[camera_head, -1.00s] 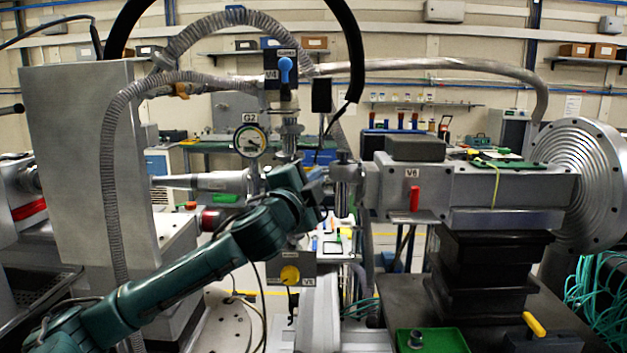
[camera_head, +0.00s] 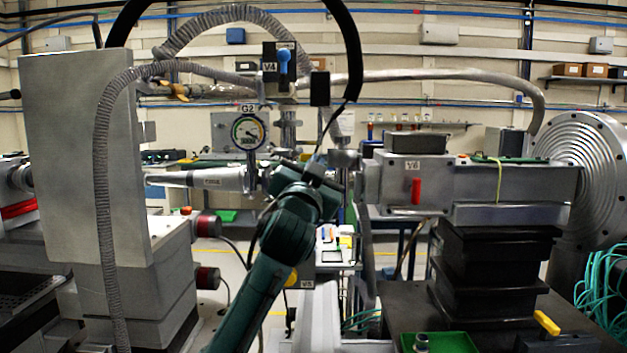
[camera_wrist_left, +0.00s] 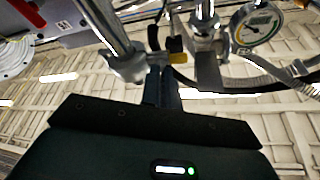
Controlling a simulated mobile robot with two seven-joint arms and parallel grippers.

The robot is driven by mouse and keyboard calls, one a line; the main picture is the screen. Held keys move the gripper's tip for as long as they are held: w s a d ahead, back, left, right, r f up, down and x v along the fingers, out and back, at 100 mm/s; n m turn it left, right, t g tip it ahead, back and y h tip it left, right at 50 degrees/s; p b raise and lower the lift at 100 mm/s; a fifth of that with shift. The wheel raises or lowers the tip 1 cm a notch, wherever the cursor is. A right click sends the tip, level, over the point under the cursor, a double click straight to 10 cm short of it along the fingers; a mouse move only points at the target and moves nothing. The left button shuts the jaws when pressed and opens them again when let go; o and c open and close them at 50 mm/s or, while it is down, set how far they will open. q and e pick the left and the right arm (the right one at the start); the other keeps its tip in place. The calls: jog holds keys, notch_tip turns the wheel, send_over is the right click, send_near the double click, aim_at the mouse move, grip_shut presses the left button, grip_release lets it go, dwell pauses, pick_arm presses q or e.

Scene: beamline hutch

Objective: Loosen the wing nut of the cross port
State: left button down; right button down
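My left arm rises from the bottom of the head view, and its gripper (camera_head: 328,172) is at the middle of the vacuum line, beside the upright metal fitting right of the gauge. In the left wrist view the narrow fingers (camera_wrist_left: 163,92) reach up to a silver clamp (camera_wrist_left: 128,66) around a pipe joint. A small metal piece, apparently the wing nut (camera_wrist_left: 157,58), sticks out from the clamp at the fingertips. I cannot tell whether the fingers touch it or are closed on it. My wrist hides much of the cross port in the head view. My right gripper is not in view.
The gauge G2 (camera_head: 248,131) and the blue-handled valve V4 (camera_head: 284,64) stand close by. Valve V6 with its red handle (camera_head: 416,190) is to the right. A green tray (camera_head: 455,343) lies at the lower right. A ribbed hose (camera_head: 103,200) hangs at the left.

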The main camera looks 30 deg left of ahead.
pick_arm(q)
jog(key=n+y+b, duration=0.2)
jog(key=n+y, duration=0.1)
jog(key=n, duration=0.2)
jog(key=shift+d+r+n+g, duration=0.1)
jog(key=shift+n+g, duration=0.2)
jog(key=shift+g, duration=0.1)
jog(key=shift+r, duration=0.1)
jog(key=c, duration=2.1)
grip_release()
jog(key=o, duration=0.3)
jog(key=shift+w, duration=0.1)
jog(key=shift+o, duration=0.8)
jog(key=shift+f, duration=0.2)
